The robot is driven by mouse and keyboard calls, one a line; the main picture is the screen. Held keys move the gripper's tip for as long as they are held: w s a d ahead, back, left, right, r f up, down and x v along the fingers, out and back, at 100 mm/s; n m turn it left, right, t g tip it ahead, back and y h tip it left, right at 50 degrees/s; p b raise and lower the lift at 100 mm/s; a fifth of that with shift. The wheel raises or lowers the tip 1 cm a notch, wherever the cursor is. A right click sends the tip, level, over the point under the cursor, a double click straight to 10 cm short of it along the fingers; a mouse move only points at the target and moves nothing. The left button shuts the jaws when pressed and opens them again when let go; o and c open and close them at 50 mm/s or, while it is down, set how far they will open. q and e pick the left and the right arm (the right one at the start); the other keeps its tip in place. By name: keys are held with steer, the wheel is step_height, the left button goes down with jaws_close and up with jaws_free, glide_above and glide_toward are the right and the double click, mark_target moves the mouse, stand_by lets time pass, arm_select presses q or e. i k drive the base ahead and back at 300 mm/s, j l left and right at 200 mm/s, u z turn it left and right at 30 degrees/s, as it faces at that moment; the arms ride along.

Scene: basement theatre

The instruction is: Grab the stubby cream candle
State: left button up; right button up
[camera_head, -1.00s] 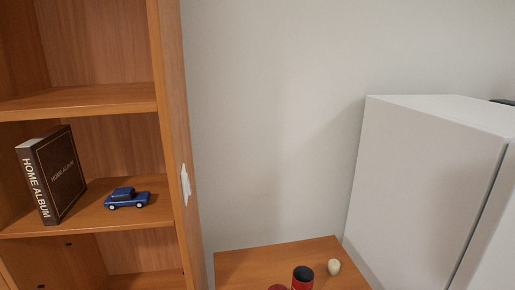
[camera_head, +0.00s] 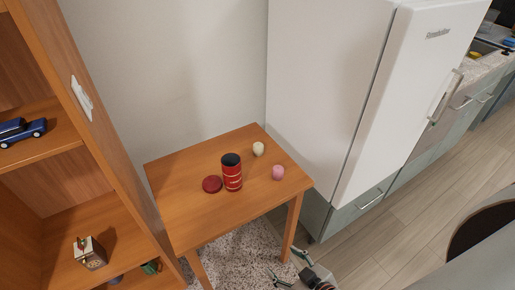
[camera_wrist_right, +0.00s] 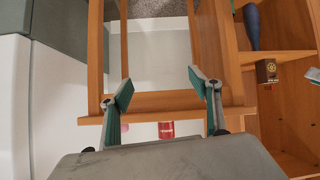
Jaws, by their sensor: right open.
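The stubby cream candle (camera_head: 258,149) stands upright on a small wooden table (camera_head: 190,167), near its back right edge by the fridge. My right gripper (camera_head: 291,266) is low at the front of the table, below the tabletop and well apart from the candle. In the right wrist view its two fingers (camera_wrist_right: 160,86) are spread with nothing between them, and the table's edge lies beyond. I cannot make out the cream candle in that view. My left gripper is not in view.
A pink candle (camera_head: 278,172) stands in front of the cream one. A red canister (camera_head: 232,174) and a red lid (camera_head: 212,184) are to the left. A white fridge (camera_head: 322,80) borders the table at right, a wooden shelf unit (camera_head: 104,120) at left.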

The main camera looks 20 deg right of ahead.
mark_target(259, 146)
steer(key=l+u, duration=0.1)
steer(key=l, duration=0.6)
steer(key=k+l+u, duration=0.1)
steer(key=l, duration=0.6)
steer(key=k+l, duration=0.1)
steer(key=l, duration=0.55)
steer(key=i+u, duration=0.05)
